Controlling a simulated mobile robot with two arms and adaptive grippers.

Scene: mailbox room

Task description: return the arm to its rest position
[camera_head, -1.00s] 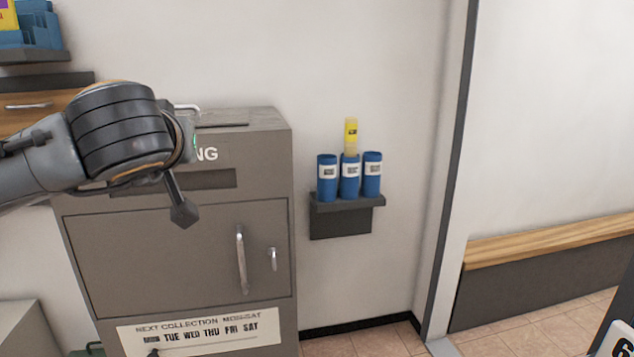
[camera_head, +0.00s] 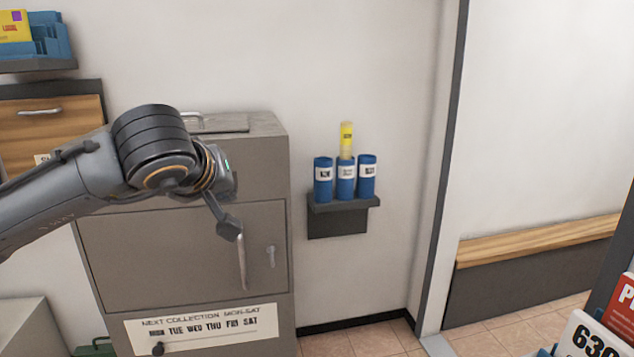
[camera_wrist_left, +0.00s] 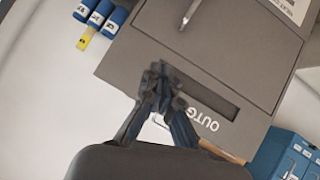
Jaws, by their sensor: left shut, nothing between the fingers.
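My left gripper (camera_head: 228,229) hangs in front of the grey collection box in the head view, near its door handle. Its fingers are shut and empty, as the left wrist view (camera_wrist_left: 160,72) also shows. I cannot tell from the head view how far the fingers are from the box. My left arm (camera_head: 60,195) comes in from the left and hides part of the box's upper front. The grey collection box (camera_head: 190,262) stands against the wall; in the wrist view its slot (camera_wrist_left: 215,95) and part of its lettering show. My right gripper does not show.
A wooden drawer (camera_head: 35,125) is at the far left. A rack with cards (camera_head: 590,340) fills the lower right. Tiled floor shows near the doorway.

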